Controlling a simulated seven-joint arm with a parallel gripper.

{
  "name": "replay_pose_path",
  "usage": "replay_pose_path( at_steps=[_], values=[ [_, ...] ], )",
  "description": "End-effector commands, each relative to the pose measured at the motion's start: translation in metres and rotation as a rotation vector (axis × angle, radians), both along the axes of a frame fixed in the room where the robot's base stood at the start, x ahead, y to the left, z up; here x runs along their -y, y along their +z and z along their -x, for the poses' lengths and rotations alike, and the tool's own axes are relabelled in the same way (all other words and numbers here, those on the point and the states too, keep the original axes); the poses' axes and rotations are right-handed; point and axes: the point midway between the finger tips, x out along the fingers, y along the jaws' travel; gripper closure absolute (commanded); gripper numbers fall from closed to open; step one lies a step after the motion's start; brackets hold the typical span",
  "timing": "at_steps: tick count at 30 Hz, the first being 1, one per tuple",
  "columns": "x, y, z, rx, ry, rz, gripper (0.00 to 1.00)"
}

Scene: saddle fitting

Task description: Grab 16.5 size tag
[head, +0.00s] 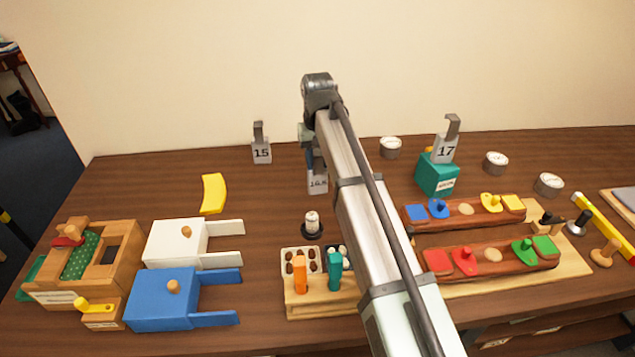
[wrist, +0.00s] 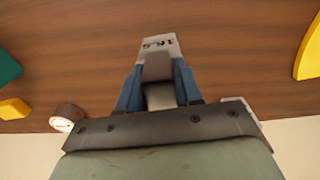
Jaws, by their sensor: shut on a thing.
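The 16.5 size tag (head: 317,183) is a light grey tag with dark numbers, partly hidden by my arm in the head view. In the wrist view the tag (wrist: 160,46) shows upside down beyond the fingertips, its stem running back between the fingers. My gripper (wrist: 158,80) has blue fingers and is shut on the tag's stem. In the head view my gripper (head: 312,160) is above the tag, mostly behind the arm. I cannot tell whether the tag touches the table. The 15 tag (head: 261,150) stands to the left, and the 17 tag (head: 445,148) is on a teal block.
The teal block (head: 436,177) stands right of my arm, near round tins (head: 390,147). A yellow curved piece (head: 214,193) lies left. A dark-based peg (head: 312,223) and a wooden holder (head: 300,306) stand in front. The table between the 15 tag and my gripper is clear.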

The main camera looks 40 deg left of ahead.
Motion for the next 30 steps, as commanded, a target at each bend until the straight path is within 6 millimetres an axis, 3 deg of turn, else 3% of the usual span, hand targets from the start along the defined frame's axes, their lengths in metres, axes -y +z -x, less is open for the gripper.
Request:
replay_pose_path(
  at_steps=[5, 19, 30],
  values=[
    [0.000, 0.000, 0.000, 0.000, 0.000, 0.000, 1.00],
    [0.000, 0.005, 0.000, 0.001, 0.000, -0.001, 1.00],
    [-0.001, 0.063, -0.001, 0.001, 0.000, -0.002, 1.00]
  ],
)
